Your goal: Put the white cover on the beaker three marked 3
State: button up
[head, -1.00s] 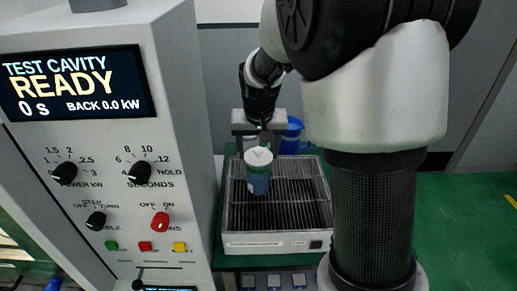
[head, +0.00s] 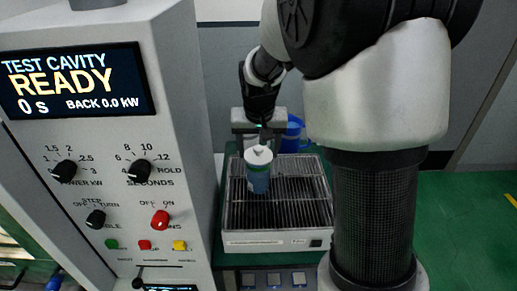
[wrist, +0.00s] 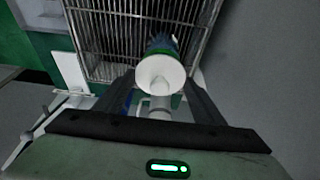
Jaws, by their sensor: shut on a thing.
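The white cover (head: 258,156) is a round disc with a small raised centre, held between the fingers of my gripper (head: 257,148). In the wrist view the cover (wrist: 160,76) sits between the two dark fingertips. A blue beaker (head: 258,182) stands upright on the wire rack, directly below the cover in the head view. In the wrist view the beaker (wrist: 161,43) shows a green band and a blue body past the cover, which hides its mouth. I cannot tell whether the cover touches the rim. No number on the beaker is legible.
The rack (head: 310,200) is a wire grid in a light frame with free room around the beaker. A blue vessel (head: 294,135) stands behind it. The generator panel (head: 110,170), reading READY, rises close on the left.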

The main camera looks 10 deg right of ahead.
jog(key=shift+f+b, duration=0.4)
jog(key=shift+f, duration=0.15)
jog(key=o, duration=1.5)
jog(key=shift+o, duration=0.2)
jog(key=shift+r, duration=0.15)
jog(key=shift+r+p, duration=2.45)
jog(key=shift+r, duration=1)
